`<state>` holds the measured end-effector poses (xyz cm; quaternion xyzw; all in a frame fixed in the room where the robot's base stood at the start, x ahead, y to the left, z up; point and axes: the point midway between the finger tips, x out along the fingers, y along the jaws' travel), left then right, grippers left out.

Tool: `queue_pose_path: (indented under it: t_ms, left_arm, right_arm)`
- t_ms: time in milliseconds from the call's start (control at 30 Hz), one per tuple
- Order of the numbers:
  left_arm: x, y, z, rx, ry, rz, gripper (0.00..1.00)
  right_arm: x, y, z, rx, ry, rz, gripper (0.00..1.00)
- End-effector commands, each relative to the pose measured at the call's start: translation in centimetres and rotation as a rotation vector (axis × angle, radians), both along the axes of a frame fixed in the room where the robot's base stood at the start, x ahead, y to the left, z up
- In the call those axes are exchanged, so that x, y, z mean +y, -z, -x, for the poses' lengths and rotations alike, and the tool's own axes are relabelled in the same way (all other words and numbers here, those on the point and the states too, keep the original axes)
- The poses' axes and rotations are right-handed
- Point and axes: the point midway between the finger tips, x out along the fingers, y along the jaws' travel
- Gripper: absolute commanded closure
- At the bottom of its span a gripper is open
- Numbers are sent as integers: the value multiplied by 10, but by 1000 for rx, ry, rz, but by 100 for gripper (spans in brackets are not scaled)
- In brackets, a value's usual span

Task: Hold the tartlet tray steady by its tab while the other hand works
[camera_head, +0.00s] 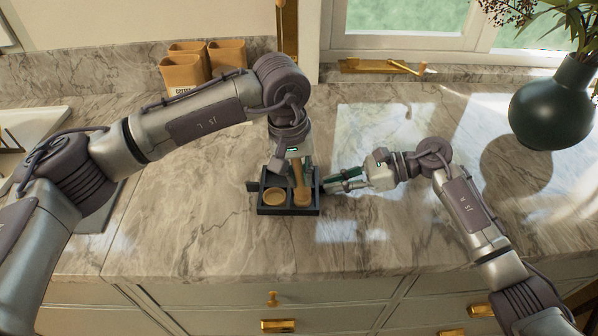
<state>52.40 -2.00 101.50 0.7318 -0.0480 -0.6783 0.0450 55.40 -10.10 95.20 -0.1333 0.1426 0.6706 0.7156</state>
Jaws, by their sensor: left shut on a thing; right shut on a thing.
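The dark tartlet tray (288,212) sits flat on the marble counter, divided into compartments. A tab (252,186) sticks out on its left side. A round tan tartlet (274,198) lies in the front left compartment. My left gripper (299,166) reaches down from above and is shut on a wooden tamper (299,182). The tamper's wide end is low in the front right compartment and hides what lies under it. My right gripper (330,185) is shut on the tray's right tab, which its fingers mostly cover. The back compartments are partly hidden by the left gripper.
Several tan containers (182,73) stand at the back left. A dark round vase (553,107) with leaves stands at the back right. A brass fixture (385,67) is by the window. The counter (200,225) around the tray is clear. Drawers lie below its front edge.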

Motion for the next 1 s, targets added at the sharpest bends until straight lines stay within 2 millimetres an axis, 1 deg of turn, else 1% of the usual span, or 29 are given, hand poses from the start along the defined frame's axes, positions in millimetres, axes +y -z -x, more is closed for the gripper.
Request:
queue_pose_path:
  t_ms: [1000]
  left_arm:
    - [0, 8, 0, 1, -1, -2, 100]
  right_arm:
    - [0, -1, 0, -1, 0, -1, 100]
